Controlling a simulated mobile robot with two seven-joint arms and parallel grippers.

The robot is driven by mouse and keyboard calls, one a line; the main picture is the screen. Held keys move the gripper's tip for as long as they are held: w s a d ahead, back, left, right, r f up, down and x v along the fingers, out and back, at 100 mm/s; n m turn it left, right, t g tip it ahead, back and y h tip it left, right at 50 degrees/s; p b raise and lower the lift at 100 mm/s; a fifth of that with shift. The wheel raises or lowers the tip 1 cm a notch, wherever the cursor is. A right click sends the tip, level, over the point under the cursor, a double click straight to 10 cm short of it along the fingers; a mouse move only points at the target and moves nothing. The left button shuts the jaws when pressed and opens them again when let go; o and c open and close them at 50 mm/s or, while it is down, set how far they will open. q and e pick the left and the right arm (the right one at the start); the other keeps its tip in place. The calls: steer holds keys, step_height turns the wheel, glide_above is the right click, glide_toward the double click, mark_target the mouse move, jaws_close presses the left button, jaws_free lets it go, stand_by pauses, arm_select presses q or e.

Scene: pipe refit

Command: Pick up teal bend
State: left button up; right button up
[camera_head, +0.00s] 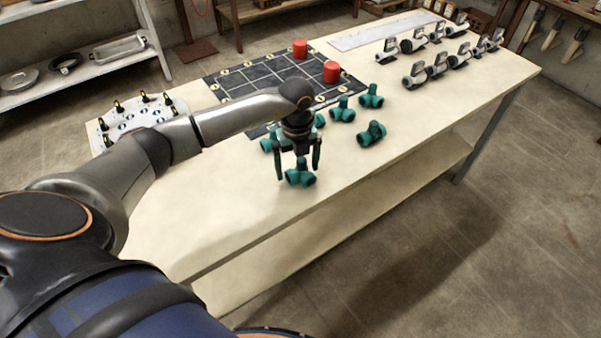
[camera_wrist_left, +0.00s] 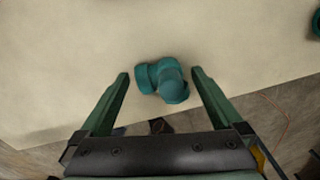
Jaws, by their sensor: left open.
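A teal bend (camera_head: 300,173) lies on the cream table near its front edge. My left gripper (camera_head: 298,172) is open above it, with its fingers pointing down toward the bend. In the left wrist view the bend (camera_wrist_left: 163,81) shows between the two open fingertips (camera_wrist_left: 160,74), apart from both. Several other teal pieces lie behind it, among them one to the right (camera_head: 371,133), one further back (camera_head: 342,110) and one beside that (camera_head: 370,97). Another teal piece (camera_head: 268,144) is partly hidden by my left gripper. My right gripper is not in view.
A dark grid board (camera_head: 232,84) with two red cylinders (camera_head: 331,72) lies behind my arm. A white plate with black-and-yellow pegs (camera_head: 165,112) stands at the left. Several grey-white fittings (camera_head: 414,77) stand at the back right. The table's front right is clear.

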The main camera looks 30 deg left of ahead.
arm_select(q)
steer(key=shift+c, duration=0.2)
steer(key=c, duration=1.3)
steer(key=shift+r, duration=0.1)
